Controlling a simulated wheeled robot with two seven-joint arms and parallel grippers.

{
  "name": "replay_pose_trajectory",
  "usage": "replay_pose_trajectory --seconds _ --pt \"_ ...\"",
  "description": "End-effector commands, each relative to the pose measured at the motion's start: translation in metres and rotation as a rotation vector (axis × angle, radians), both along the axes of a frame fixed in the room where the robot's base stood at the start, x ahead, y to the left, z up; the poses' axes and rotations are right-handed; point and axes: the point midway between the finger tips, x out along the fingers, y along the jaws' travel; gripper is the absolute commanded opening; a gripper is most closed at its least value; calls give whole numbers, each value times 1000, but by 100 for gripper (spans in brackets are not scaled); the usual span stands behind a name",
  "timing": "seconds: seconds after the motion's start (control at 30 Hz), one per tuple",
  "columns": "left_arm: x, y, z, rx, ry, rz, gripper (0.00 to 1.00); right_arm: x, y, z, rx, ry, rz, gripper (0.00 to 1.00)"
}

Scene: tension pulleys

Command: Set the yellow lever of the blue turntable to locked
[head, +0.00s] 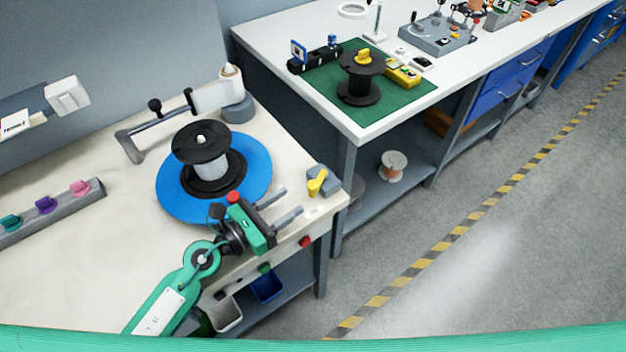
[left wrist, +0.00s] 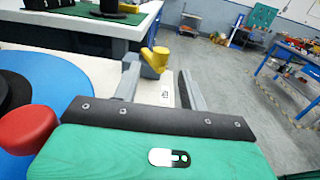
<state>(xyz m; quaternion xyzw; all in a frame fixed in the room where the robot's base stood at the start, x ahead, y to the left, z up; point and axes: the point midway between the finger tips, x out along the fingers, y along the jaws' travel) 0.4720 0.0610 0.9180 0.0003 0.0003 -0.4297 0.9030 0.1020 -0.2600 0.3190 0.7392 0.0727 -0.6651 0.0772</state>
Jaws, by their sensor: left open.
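The blue turntable (head: 258,165) lies on the cream bench, with a black spool (head: 200,150) with a pale core standing on it. The yellow lever (head: 317,182) sits on a small grey block (head: 329,184) right of the turntable, near the bench corner. In the left wrist view the lever (left wrist: 156,58) stands tilted beyond the fingers, between their lines. My left gripper (head: 282,203) is open and empty, just short of the lever and apart from it. Part of the turntable (left wrist: 40,85) also shows in the left wrist view. My right gripper is not in view.
A grey arm with a white roller (head: 215,96) stands behind the turntable. A rail with coloured clips (head: 45,212) lies at left. A white table (head: 375,128) with a green mat and another spool is across a gap. Red and green buttons (head: 305,242) line the bench front.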

Motion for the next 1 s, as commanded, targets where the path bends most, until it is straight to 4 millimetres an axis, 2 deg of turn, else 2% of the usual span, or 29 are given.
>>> replay_pose_trajectory --seconds 0.23,0.4,0.6,0.83,0.87,1.0 --pt "31 -38 2 -2 1 0 43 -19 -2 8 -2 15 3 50" --pt "45 -55 1 -1 2 0 43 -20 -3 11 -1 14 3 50" --pt "51 -62 0 0 1 0 43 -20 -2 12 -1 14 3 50" --pt "51 -63 -1 0 1 0 43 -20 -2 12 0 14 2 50" --pt "51 -63 -1 0 1 0 41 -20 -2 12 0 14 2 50" --pt "51 -63 -1 0 1 0 14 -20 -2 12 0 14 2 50"
